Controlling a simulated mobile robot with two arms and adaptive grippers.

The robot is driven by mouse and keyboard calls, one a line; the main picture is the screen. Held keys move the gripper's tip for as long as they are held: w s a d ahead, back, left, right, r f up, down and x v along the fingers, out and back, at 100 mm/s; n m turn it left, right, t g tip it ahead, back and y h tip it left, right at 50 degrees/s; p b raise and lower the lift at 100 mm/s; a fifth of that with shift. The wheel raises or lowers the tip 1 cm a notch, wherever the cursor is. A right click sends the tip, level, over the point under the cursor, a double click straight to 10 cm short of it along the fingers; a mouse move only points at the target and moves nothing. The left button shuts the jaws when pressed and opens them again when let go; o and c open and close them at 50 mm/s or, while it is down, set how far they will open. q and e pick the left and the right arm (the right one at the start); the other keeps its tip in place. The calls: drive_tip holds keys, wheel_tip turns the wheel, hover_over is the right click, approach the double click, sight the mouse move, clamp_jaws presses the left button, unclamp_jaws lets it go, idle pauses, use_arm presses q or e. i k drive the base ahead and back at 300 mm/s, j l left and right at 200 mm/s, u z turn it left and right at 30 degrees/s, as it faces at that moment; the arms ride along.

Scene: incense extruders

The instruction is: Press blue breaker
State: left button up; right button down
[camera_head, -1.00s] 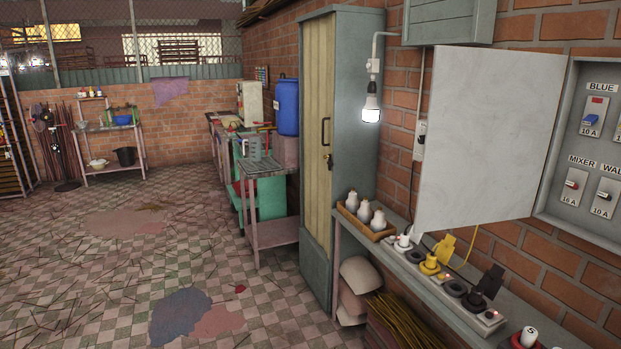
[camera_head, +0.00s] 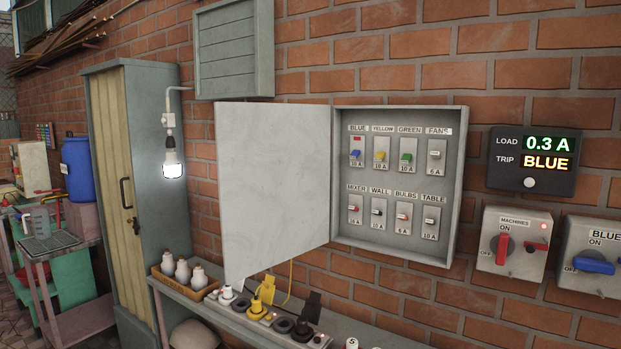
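The blue breaker (camera_head: 355,154) is at the upper left of the open breaker box (camera_head: 455,185) on the brick wall. It sits under the label BLUE, has a blue toggle, a small red mark above it and 10 A below it. To its right are the yellow breaker (camera_head: 380,155), the green breaker (camera_head: 406,157) and the FANS breaker (camera_head: 434,155). A lower row holds MIXER, WALL, BULBS and TABLE breakers. A display (camera_head: 533,162) reads LOAD 0.3 A and TRIP BLUE. Neither of my grippers shows in the head view.
The box's grey door (camera_head: 273,180) stands open to the left. A shelf below holds plugs, sockets and a tray of bulbs (camera_head: 183,286). MACHINES (camera_head: 515,243) and BLUE (camera_head: 594,256) rotary switches are at the right. A lit bulb (camera_head: 172,168) hangs by the cabinet.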

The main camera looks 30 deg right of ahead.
sight(355, 153)
drive_tip(key=i+z, duration=0.1)
drive_tip(key=z, duration=0.35)
drive_tip(key=i+z, duration=0.1)
drive_tip(key=z, duration=0.35)
drive_tip(key=j+z, duration=0.1)
drive_tip(key=z, duration=0.35)
drive_tip(key=i+j+z, duration=0.1)
drive_tip(key=z, duration=0.3)
drive_tip(key=i+j+z, duration=0.25)
drive_tip(key=j+z, duration=0.15)
drive_tip(key=j, duration=0.4)
drive_tip(key=i+j+z, duration=0.15)
drive_tip(key=j+z, duration=0.3)
drive_tip(key=j, duration=0.4)
drive_tip(key=j+z, duration=0.4)
drive_tip(key=j, duration=1.8)
drive_tip(key=k+l, duration=0.3)
drive_tip(key=i+l+u, duration=0.25)
drive_tip(key=l+u, duration=0.2)
drive_tip(key=l, duration=0.15)
